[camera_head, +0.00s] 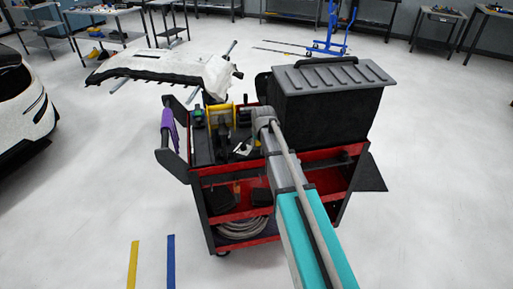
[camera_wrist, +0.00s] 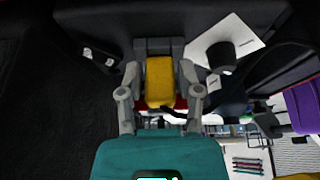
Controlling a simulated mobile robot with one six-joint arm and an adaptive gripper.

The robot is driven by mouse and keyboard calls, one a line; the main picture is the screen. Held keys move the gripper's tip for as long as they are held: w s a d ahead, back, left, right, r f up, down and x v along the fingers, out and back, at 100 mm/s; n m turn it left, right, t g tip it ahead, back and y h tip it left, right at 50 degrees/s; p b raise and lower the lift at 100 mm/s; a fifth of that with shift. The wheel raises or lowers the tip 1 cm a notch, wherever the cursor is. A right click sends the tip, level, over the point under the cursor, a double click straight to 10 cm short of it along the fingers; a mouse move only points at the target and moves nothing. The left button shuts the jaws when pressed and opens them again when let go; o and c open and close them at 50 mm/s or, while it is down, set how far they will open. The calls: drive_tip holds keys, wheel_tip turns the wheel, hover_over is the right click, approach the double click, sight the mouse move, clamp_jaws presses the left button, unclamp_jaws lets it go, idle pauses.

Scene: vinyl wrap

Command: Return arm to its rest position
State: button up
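My arm (camera_head: 300,205) reaches from the bottom of the head view, teal then grey, up to the cart (camera_head: 262,208). Its far end bends over the cart top, left of the dark lidded bin; my gripper itself cannot be made out there. In the wrist view my gripper (camera_wrist: 160,75) points away over dark surfaces, its grey finger links on both sides of a yellow piece (camera_wrist: 159,82). I cannot tell whether the fingers grip that yellow piece or whether it lies beyond them.
The lidded bin (camera_head: 325,105) stands close on the right of my arm. A white panel (camera_head: 165,68) on a stand is behind. A white car (camera_head: 22,105) stands at left. Floor around is mostly clear.

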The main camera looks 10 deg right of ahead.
drive_tip(key=shift+o, duration=1.2)
drive_tip(key=s+r+g+p, duration=0.1)
drive_tip(key=s+g+p, duration=0.1)
drive_tip(key=s, duration=1.2)
drive_tip(key=s+r+g+p, duration=0.2)
drive_tip(key=s+p, duration=0.1)
drive_tip(key=s, duration=1.1)
drive_tip(key=shift+a+r, duration=0.25)
